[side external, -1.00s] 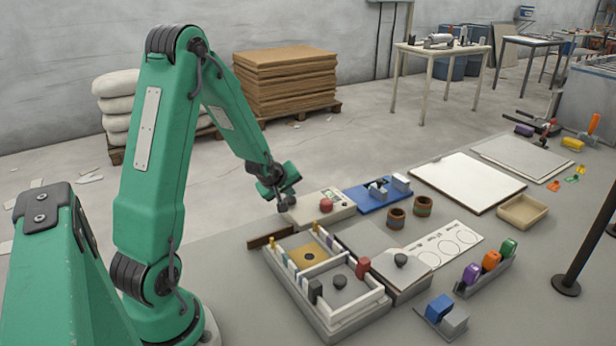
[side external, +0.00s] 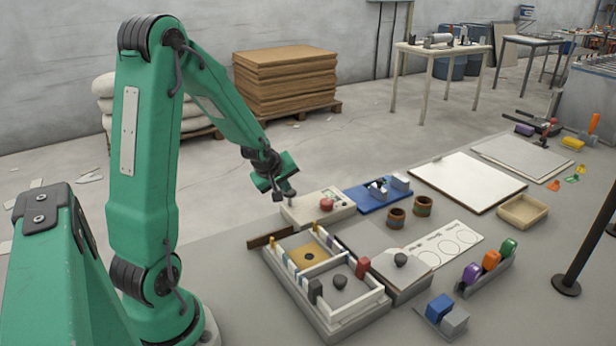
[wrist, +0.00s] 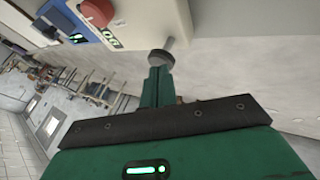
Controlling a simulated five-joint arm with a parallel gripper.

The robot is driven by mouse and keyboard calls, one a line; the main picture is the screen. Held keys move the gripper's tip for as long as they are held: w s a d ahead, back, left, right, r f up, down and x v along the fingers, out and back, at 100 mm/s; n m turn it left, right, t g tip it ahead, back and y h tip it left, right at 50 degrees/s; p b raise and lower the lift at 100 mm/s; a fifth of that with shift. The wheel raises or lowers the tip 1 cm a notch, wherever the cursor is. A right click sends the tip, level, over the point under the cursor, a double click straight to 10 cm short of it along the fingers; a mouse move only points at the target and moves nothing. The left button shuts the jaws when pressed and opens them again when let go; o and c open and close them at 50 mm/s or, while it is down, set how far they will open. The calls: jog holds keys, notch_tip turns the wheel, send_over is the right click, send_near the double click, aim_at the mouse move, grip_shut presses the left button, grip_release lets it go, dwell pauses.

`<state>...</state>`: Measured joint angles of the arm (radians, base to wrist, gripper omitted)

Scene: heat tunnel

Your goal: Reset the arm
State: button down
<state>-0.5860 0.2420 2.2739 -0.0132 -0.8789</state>
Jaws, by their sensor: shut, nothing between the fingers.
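My green arm ends in my gripper (side external: 282,194), which is just above the left end of a cream box (side external: 308,210) with a red button (side external: 327,204). The gripper is shut and empty, its grey tips pointing down. It looks slightly clear of the box, but the exact gap is hard to tell. The red button (wrist: 97,10) is at the top left there, beyond the tip.
A blue fixture (side external: 368,198) stands right of the box. A white divided tray (side external: 297,275) and two brown cups (side external: 396,217) are in front. A white board (side external: 467,182) and a wooden tray (side external: 541,211) lie further right. The air above the bench is open.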

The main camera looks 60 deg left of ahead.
jog(key=shift+r, duration=0.25)
jog(key=shift+w+d+r, duration=0.1)
jog(key=shift+d+r, duration=0.25)
jog(key=shift+d, duration=0.05)
jog(key=s+d+r+m+h, duration=0.1)
jog(key=d+r+m, duration=0.45)
jog(key=d, duration=0.25)
jog(key=s+d+r+m+h, duration=0.1)
jog(key=s+d+r+m, duration=0.3)
jog(key=s+d, duration=0.3)
jog(key=s+d+r+m+h, duration=0.2)
jog(key=s+d+r+m, duration=0.3)
jog(key=s+d+m, duration=0.2)
jog(key=shift+s+d+g, duration=0.25)
jog(key=shift+d+g, duration=0.05)
jog(key=shift+d, duration=0.8)
dwell(1.6)
